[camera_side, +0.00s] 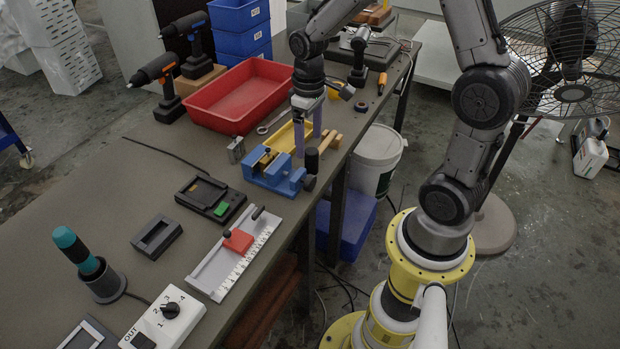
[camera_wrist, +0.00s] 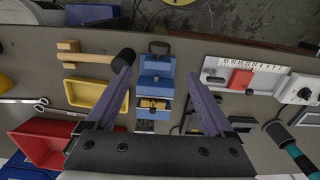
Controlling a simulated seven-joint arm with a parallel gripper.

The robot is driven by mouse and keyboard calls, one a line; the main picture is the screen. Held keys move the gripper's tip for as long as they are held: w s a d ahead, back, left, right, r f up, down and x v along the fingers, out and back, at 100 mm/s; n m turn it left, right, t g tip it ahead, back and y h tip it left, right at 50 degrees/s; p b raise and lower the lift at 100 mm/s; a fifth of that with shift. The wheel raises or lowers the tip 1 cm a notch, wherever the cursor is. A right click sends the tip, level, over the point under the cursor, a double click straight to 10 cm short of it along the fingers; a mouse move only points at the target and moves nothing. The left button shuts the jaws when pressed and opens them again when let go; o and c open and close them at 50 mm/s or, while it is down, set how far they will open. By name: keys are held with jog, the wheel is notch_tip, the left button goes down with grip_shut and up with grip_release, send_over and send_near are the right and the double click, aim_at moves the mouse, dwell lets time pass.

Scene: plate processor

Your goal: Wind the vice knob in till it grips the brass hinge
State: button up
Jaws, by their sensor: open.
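The blue vice (camera_side: 272,178) stands near the bench's front edge; it also shows in the wrist view (camera_wrist: 156,66), between my fingers. Its black knob (camera_side: 309,183) faces the bench edge and shows at the top in the wrist view (camera_wrist: 158,47). The brass hinge (camera_wrist: 153,104) lies at the vice's jaws, and a small brass part of it shows in the side view (camera_side: 267,159). I cannot tell whether both jaws touch it. My gripper (camera_side: 308,136) points down above the bench by the vice, its purple fingers spread wide and empty (camera_wrist: 160,75). It is apart from the knob.
A mallet with a black head (camera_wrist: 123,61) lies close beside the vice, by a yellow tray (camera_wrist: 97,94). A red tray (camera_side: 222,112) stands behind. A ruler fixture with a red slider (camera_side: 238,240) lies on the vice's other side. Beyond the knob is the bench edge.

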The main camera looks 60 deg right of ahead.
aim_at(310, 177)
notch_tip(310, 177, down, 14)
jog(key=shift+d+r, duration=0.1)
dwell(0.5)
jog(key=c, duration=1.3)
